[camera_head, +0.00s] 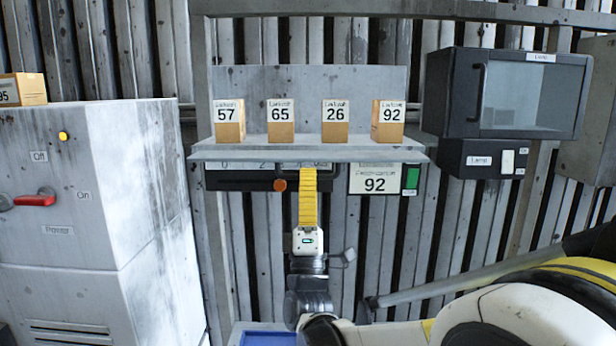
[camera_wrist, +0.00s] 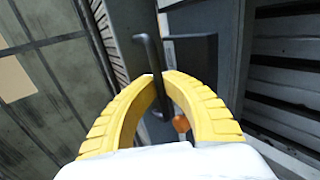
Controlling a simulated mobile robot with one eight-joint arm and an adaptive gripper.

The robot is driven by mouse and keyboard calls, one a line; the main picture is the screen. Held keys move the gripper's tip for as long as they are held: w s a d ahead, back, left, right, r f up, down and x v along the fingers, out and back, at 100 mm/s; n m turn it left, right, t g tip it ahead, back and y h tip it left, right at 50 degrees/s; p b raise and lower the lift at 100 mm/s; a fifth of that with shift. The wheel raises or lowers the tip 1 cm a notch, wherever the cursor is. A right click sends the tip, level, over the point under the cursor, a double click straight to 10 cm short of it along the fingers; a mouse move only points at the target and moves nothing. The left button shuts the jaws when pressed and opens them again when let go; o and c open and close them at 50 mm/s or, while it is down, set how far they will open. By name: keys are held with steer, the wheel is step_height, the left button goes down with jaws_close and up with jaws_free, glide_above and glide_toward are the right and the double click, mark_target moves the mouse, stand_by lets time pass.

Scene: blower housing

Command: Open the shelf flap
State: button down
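The grey shelf (camera_head: 310,152) is on the wall, with a dark front strip (camera_head: 240,180) below its edge. An orange knob (camera_head: 280,185) sits on the strip and also shows between my fingers in the wrist view (camera_wrist: 181,124). My gripper (camera_head: 308,172) reaches up from below, with its yellow fingers against the strip just right of the knob. In the wrist view my fingertips (camera_wrist: 163,78) come together around a thin dark bar handle (camera_wrist: 150,55). Fingers hide part of the handle. I cannot tell clearly which panel is the flap; nothing stands visibly open.
Several numbered boxes (camera_head: 281,122) stand on the shelf. A dark lamp cabinet (camera_head: 465,95) hangs at right. A grey power cabinet (camera_head: 95,200) with a red lever (camera_head: 35,200) stands left.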

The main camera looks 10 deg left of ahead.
steer(key=g+p, duration=0.1)
steer(key=s+r+g+p, duration=0.1)
steer(key=g, duration=0.1)
steer(key=shift+d+r, duration=0.15)
steer(key=shift+r, duration=0.1)
steer(key=c, duration=1.8)
jaws_free()
steer(key=shift+s, duration=0.1)
steer(key=v, duration=1.2)
steer(key=shift+r, duration=0.1)
